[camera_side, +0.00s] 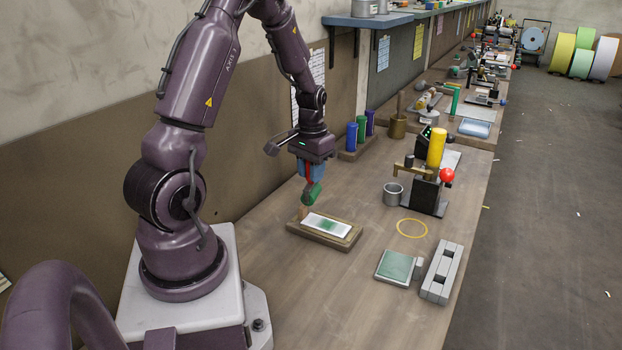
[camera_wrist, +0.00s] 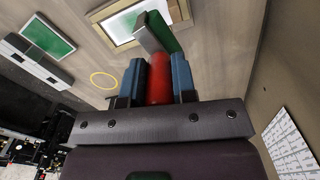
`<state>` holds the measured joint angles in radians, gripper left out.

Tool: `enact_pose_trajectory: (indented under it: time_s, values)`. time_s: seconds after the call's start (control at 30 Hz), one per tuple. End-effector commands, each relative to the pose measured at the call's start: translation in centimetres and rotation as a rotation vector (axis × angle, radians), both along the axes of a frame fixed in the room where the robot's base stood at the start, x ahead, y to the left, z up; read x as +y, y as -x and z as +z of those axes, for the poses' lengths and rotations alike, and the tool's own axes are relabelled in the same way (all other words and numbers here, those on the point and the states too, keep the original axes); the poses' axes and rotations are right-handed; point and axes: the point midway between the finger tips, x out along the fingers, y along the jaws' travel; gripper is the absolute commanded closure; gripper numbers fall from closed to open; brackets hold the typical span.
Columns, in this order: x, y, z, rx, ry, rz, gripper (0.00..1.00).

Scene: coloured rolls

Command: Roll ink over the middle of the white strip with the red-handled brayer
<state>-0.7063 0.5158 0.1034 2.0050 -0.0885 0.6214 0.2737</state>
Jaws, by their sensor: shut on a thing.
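My gripper (camera_side: 311,174) is shut on the red handle of the brayer, which shows between the blue fingers in the wrist view (camera_wrist: 159,80). The brayer's green roller (camera_side: 313,194) hangs below the fingers, tilted. It is above the far end of the white strip (camera_side: 309,219) and looks apart from it. The strip lies flat on a wooden board (camera_side: 322,238) and has a green ink patch on its middle. In the wrist view the roller hides part of the strip (camera_wrist: 122,25). A green ink slab (camera_side: 395,267) lies nearer the camera, to the right.
A yellow ring (camera_side: 412,228) and a grey slotted block (camera_side: 441,272) lie to the right. Behind stand a grey cup (camera_side: 393,194) and a device with a red ball (camera_side: 447,175). The front-left tabletop is clear.

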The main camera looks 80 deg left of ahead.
Motion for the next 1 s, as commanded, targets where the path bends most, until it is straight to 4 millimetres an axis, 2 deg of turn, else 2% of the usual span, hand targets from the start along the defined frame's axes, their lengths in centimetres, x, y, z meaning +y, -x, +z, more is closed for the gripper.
enact_pose_trajectory:
  time_s: [0.37,0.7,1.0]
  values:
    - [0.0,0.0,0.3,-0.001,-0.001,-0.001,0.93]
    - [0.0,-0.1,2.9,-0.002,-0.003,-0.001,0.93]
    - [0.0,0.0,3.2,0.0,0.0,-0.001,0.93]
